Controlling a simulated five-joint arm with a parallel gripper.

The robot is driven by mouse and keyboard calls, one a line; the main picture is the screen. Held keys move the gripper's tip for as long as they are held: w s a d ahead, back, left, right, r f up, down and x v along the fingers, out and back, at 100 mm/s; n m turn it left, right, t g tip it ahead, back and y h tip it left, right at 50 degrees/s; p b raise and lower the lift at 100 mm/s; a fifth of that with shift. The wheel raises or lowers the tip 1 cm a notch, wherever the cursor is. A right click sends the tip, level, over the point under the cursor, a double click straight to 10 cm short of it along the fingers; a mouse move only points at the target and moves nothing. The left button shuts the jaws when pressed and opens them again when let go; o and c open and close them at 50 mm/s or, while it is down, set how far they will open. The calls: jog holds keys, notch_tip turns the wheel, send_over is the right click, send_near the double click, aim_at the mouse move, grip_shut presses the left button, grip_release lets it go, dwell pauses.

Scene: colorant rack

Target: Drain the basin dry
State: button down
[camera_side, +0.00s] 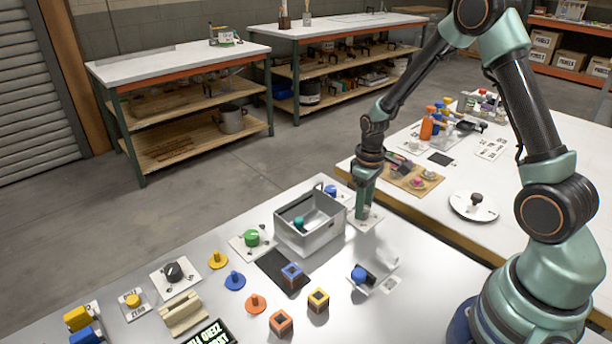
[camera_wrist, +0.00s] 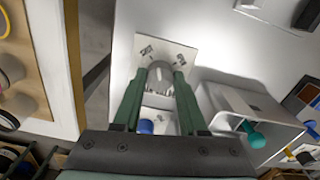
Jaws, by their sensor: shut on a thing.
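The basin (camera_side: 303,240) is a grey open-topped metal box on the white table, in the middle of the side view. A teal knob-like piece (camera_side: 299,223) shows inside it, and also in the wrist view (camera_wrist: 255,138). I cannot tell whether there is liquid in the basin. My gripper (camera_side: 364,212) points down just right of the basin. In the wrist view its green fingers are shut on a grey knob (camera_wrist: 160,72) on a white plate (camera_wrist: 180,52) with dark markings.
A blue knob (camera_side: 331,190) stands behind the basin and a green knob (camera_side: 252,238) to its left. A blue-capped device (camera_side: 359,275), a blue block (camera_side: 291,273) and several coloured pieces lie in front. A second table (camera_side: 440,207) holding more items stands to the right.

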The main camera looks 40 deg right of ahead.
jog(key=n, duration=0.4)
jog(key=shift+n, duration=0.4)
dwell(0.4)
jog(key=shift+c, duration=2.2)
grip_release()
notch_tip(320, 180, up, 12)
jog(key=shift+r, duration=0.1)
